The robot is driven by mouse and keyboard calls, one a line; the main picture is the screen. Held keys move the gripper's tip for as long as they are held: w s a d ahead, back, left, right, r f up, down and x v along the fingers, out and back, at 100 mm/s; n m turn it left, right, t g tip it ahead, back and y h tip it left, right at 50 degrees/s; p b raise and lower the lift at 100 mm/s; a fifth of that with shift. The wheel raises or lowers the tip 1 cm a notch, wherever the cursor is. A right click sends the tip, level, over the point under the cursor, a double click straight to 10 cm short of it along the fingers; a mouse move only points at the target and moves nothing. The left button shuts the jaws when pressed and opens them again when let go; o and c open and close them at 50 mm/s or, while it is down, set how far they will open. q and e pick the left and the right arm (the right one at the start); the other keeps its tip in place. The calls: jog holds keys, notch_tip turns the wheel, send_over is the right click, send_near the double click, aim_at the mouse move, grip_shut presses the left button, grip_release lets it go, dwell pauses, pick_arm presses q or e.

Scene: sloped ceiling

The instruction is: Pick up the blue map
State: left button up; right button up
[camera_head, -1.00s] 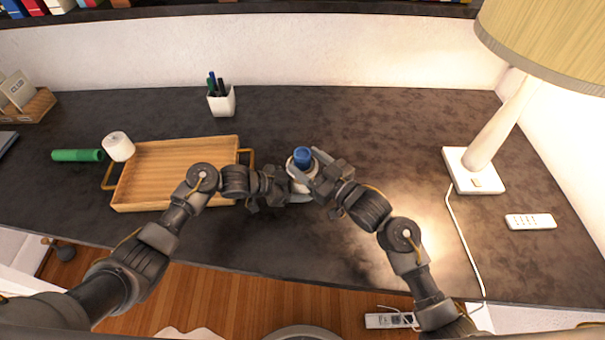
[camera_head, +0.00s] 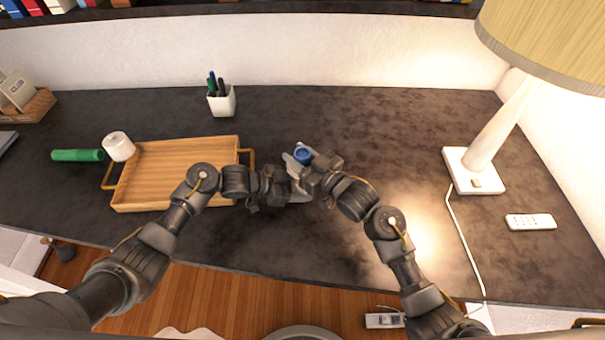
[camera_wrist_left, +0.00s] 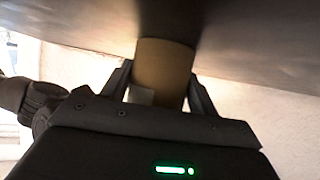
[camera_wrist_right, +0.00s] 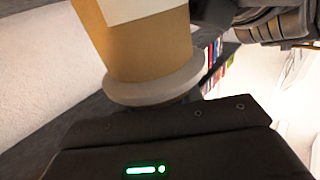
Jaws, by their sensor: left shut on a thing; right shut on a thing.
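A container with a round blue top (camera_head: 303,155) is between my two grippers in the head view. No blue sheet or roll shows elsewhere. My left gripper (camera_head: 291,187) is shut on its body from the left. In the left wrist view the tan body (camera_wrist_left: 165,70) is between the fingers. My right gripper (camera_head: 306,165) is shut at the upper part, close to the blue top. The right wrist view shows the tan body (camera_wrist_right: 150,45) with a white label and a pale rim (camera_wrist_right: 157,86). The right fingertips are hidden there.
A wooden tray (camera_head: 125,200) lies left on the dark desk, with a white roll (camera_head: 118,146) by its corner and a green roll (camera_head: 77,155) farther left. A pen cup (camera_head: 222,103) stands behind. A lamp (camera_head: 490,140) and a remote (camera_head: 531,221) are right. Desk behind the grippers is clear.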

notch_tip(320, 180, up, 18)
dwell(0.6)
pick_arm(q)
jog(key=o, duration=0.9)
jog(key=shift+c, duration=0.2)
jog(key=shift+a, duration=0.1)
jog(key=v, duration=1.2)
jog(key=shift+f, duration=0.1)
